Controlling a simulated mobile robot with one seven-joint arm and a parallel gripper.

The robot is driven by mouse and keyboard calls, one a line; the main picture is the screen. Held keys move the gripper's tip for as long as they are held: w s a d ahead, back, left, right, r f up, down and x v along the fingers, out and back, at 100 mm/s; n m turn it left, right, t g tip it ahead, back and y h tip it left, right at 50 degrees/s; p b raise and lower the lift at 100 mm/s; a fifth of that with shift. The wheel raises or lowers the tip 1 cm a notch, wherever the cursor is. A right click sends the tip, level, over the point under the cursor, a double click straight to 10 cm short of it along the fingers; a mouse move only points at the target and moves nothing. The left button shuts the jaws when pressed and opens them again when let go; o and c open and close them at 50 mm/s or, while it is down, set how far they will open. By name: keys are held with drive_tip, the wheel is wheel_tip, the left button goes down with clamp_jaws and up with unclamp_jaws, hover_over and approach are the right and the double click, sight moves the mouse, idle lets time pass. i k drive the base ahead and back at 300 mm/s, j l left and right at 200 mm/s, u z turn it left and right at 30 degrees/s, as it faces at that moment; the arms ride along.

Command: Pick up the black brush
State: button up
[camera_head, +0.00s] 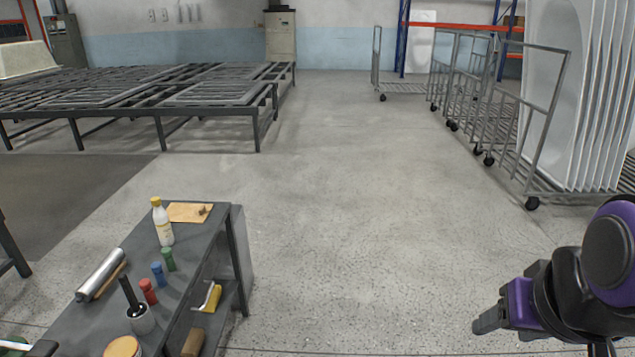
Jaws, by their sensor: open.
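A black stick-like thing (129,292), which looks like the black brush's handle, stands tilted in a grey cup (141,319) on the dark work table (192,274) at lower left. Its lower end is hidden inside the cup. My gripper (483,324) is at the lower right, above the open floor and well to the right of the table. It is open, seen from the side, and nothing shows between its fingers.
Around the cup are red (148,291), blue (158,273) and green (168,259) small bottles, a silver roll (101,275) and a white bottle (162,222). A yellow-handled tool (212,298) lies on the lower shelf. Carts (540,115) stand right. Middle floor is clear.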

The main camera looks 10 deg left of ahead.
sight(138, 311)
drive_tip(key=i+u, duration=0.35)
drive_tip(key=i+l+u, duration=0.2)
drive_tip(key=i+u, duration=0.15)
drive_tip(key=i, duration=0.25)
drive_tip(key=i+u, duration=0.15)
drive_tip(key=u, duration=0.25)
drive_tip(key=i+u, duration=0.1)
drive_tip(key=u, duration=0.35)
drive_tip(key=i+u, duration=0.15)
drive_tip(key=u, duration=0.25)
drive_tip(key=i+u, duration=0.1)
drive_tip(key=u, duration=0.3)
drive_tip(key=i+l+u, duration=0.1)
drive_tip(key=u, duration=0.35)
drive_tip(key=i+l+u, duration=0.1)
drive_tip(key=u, duration=0.3)
